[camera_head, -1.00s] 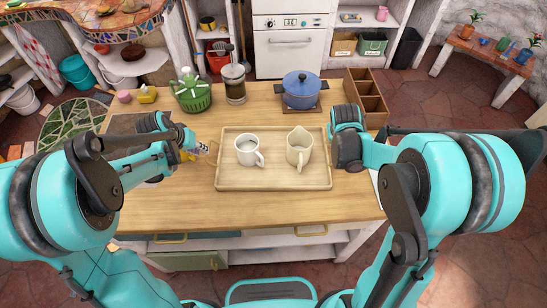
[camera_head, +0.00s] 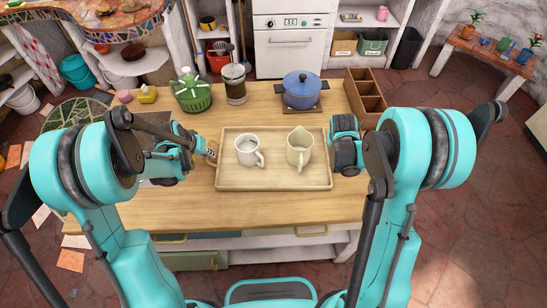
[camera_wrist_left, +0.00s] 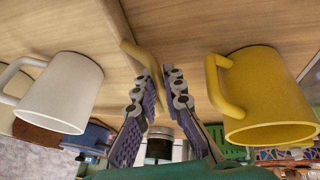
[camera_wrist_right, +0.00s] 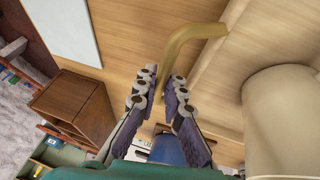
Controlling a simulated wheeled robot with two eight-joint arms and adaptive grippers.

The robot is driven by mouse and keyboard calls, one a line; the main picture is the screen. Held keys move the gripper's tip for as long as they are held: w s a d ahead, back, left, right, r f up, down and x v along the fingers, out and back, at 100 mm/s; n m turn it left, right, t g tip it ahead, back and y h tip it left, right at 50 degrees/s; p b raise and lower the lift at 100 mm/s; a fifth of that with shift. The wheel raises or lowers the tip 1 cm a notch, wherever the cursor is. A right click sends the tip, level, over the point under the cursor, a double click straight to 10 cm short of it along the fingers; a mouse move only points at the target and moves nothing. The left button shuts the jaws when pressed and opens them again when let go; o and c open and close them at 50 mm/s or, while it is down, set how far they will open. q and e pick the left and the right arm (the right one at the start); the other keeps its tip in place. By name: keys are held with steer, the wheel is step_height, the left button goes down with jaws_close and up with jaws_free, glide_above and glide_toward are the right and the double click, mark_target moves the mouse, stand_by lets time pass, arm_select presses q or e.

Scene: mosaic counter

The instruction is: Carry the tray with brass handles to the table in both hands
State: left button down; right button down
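The pale wooden tray (camera_head: 273,183) lies flat on the counter. A white mug (camera_head: 248,150) and a cream pitcher (camera_head: 299,148) stand on it. My left gripper (camera_head: 208,152) is at the tray's left edge; in the left wrist view its open fingers (camera_wrist_left: 158,76) straddle the left brass handle (camera_wrist_left: 135,52) with a narrow gap. My right gripper (camera_wrist_right: 164,78) is at the tray's right edge, its fingers apart around the near part of the right brass handle (camera_wrist_right: 190,38). In the head view, the right fingertips and handle are hidden by the wrist.
A yellow mug (camera_wrist_left: 262,95) stands close beside my left gripper. A blue pot (camera_head: 301,90), a French press (camera_head: 235,83) and a green basket (camera_head: 191,93) stand behind the tray. A wooden divided box (camera_head: 365,96) is at back right. The counter front (camera_head: 270,211) is clear.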

arm_select(q)
steer(key=shift+r, duration=0.1)
stand_by(0.3)
